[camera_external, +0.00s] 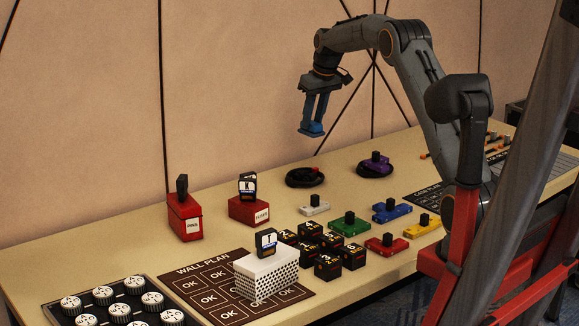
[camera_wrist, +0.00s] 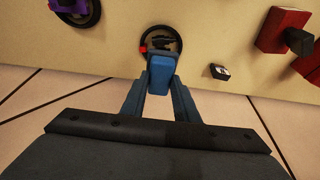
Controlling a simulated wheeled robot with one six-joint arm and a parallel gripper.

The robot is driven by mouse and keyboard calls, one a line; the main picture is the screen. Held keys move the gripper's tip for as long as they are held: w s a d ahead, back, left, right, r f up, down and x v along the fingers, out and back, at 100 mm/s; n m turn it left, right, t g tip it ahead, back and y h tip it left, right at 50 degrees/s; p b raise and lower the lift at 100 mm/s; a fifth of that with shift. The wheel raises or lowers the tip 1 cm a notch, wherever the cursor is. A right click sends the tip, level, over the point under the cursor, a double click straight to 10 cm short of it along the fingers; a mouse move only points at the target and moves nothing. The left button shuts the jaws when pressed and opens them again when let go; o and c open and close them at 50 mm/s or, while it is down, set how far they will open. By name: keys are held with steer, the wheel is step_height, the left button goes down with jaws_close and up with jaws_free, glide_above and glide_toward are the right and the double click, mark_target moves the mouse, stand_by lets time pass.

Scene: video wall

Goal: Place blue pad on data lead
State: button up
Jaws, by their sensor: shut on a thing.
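My gripper (camera_external: 313,130) is shut on a small blue block, the blue pad (camera_wrist: 163,72), and holds it high above the table near the wall. In the wrist view the pad sits between the fingertips and overlaps the near edge of a black coiled lead. That coil (camera_external: 305,177) has a red connector and lies flat at the back of the table; it also shows in the wrist view (camera_wrist: 146,40). A second black coil (camera_external: 375,171) with a purple connector lies to its right. I cannot read which coil is the data lead.
Two red boxes (camera_external: 184,222) stand left of the coils. Colored pieces with black knobs, among them a blue one (camera_external: 392,213), lie in front of them. Black cubes (camera_external: 328,266), a dotted white box (camera_external: 267,277) and a wall plan mat (camera_external: 190,285) fill the front.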

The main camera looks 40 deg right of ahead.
steer(key=p, duration=0.2)
glide_above(308, 174)
steer(key=s, duration=0.2)
step_height(308, 174, down, 13)
steer(key=shift+r, duration=0.1)
steer(key=o, duration=1)
steer(key=shift+f+b, duration=0.2)
steer(key=shift+b, duration=0.1)
steer(key=shift+c, duration=0.2)
steer(key=shift+o, duration=0.3)
steer(key=shift+r, duration=0.1)
